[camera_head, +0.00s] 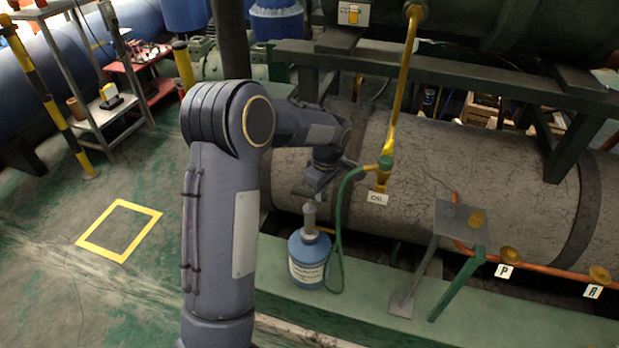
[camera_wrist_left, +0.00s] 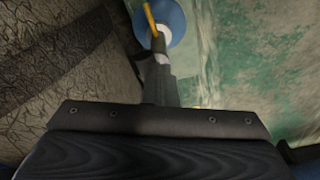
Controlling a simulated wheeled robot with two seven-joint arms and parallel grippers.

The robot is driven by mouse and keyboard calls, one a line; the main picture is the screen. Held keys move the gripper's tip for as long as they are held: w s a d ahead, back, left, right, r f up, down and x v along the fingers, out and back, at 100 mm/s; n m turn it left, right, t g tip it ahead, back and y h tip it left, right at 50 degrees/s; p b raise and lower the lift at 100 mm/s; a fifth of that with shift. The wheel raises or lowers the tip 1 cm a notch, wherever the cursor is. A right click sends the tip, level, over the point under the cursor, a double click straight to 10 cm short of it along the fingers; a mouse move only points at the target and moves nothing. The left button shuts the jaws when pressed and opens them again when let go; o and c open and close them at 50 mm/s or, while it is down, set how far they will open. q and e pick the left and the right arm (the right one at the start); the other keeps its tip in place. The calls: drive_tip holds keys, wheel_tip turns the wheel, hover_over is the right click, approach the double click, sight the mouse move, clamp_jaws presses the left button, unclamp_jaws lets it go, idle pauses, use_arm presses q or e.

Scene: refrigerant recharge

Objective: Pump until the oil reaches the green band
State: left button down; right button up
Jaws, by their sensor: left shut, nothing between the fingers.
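The blue oil pump jug (camera_head: 308,262) stands on the green ledge, with a grey pump head (camera_head: 309,217) on top. A green hose runs from it up to the fitting (camera_head: 386,162) above the OIL tag (camera_head: 377,198). My left gripper (camera_head: 312,190) is shut and empty, just above the pump head; I cannot tell whether they touch. A white plate with a yellow patch (camera_head: 354,14) is at the top; no green band can be made out.
A large grey cylinder (camera_head: 460,170) lies behind the jug. A small metal stand (camera_head: 462,222) is to the right on the ledge (camera_head: 370,308). Valves tagged P (camera_head: 503,271) and R (camera_head: 592,292) sit farther right. A yellow floor square (camera_head: 119,231) and a cart (camera_head: 101,113) are left.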

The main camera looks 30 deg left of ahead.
use_arm(q)
drive_tip(key=shift+f, duration=0.1)
wheel_tip(320, 180, up, 8)
drive_tip(key=shift+d, duration=0.4)
idle(1.6)
drive_tip(key=s+d+r+m+t+h, duration=0.15)
drive_tip(key=s+r+m, duration=0.25)
drive_tip(key=s, duration=0.4)
drive_tip(key=s+d+r+m+t+h, duration=0.1)
drive_tip(key=s+r+m+h, duration=0.15)
drive_tip(key=s, duration=0.55)
drive_tip(key=s+d+m+t, duration=0.1)
drive_tip(key=s+d+m, duration=0.2)
drive_tip(key=s, duration=0.3)
drive_tip(key=s+d+f+m+t+h, duration=0.1)
drive_tip(key=s+d+m+t, duration=0.1)
drive_tip(key=s+m, duration=0.3)
drive_tip(key=shift+s+d+f+p, duration=0.2)
drive_tip(key=shift+s+d+p, duration=0.3)
drive_tip(key=shift+s, duration=0.3)
